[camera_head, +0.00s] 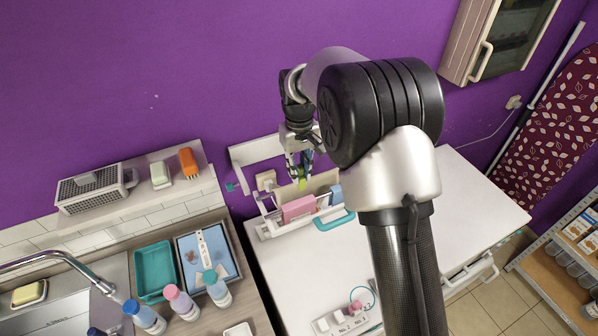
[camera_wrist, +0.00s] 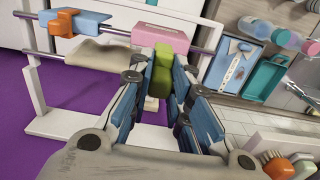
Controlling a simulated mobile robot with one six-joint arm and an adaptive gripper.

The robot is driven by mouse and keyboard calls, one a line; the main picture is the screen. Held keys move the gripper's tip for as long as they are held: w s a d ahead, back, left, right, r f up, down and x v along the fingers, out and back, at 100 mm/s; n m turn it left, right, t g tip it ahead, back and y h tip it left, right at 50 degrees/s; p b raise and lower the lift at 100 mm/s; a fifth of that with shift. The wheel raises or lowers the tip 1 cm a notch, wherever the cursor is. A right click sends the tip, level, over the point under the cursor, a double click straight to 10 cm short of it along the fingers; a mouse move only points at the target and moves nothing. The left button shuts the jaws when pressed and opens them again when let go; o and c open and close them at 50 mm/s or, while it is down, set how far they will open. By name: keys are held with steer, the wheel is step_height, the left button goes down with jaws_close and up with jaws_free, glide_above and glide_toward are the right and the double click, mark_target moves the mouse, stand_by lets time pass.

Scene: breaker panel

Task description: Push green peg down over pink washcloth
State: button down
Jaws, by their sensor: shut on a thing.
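My gripper (camera_head: 303,170) is shut on the green peg (camera_head: 302,184), above the white drying rack (camera_head: 236,156). In the wrist view the green peg (camera_wrist: 162,72) stands between the two blue-padded fingers (camera_wrist: 160,88). The pink washcloth (camera_head: 298,208) hangs on the rack's front rail, just below the peg. In the wrist view the pink washcloth (camera_wrist: 161,39) lies just past the peg's far end. I cannot tell whether the peg touches or straddles it.
A blue cloth (camera_wrist: 88,21) with an orange peg (camera_wrist: 63,22) hangs on the same rail, beside the pink one. A beige cloth (camera_wrist: 92,53) hangs on the other rail. Bottles (camera_head: 175,300) and a teal tray (camera_head: 154,272) stand at left. The white counter (camera_head: 465,200) is clear at right.

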steer(key=shift+w+a, duration=0.1)
steer(key=shift+f, duration=0.1)
stand_by(0.3)
steer(key=b, duration=0.5)
glide_above(299, 203)
steer(key=shift+w+f, duration=0.1)
steer(key=shift+f, duration=3.3)
steer(key=shift+f+b, duration=1.2)
steer(key=shift+f, duration=1.05)
steer(key=c, duration=1.4)
jaws_free()
steer(key=shift+r, duration=0.1)
step_height(299, 203, up, 12)
steer(key=shift+f, duration=0.1)
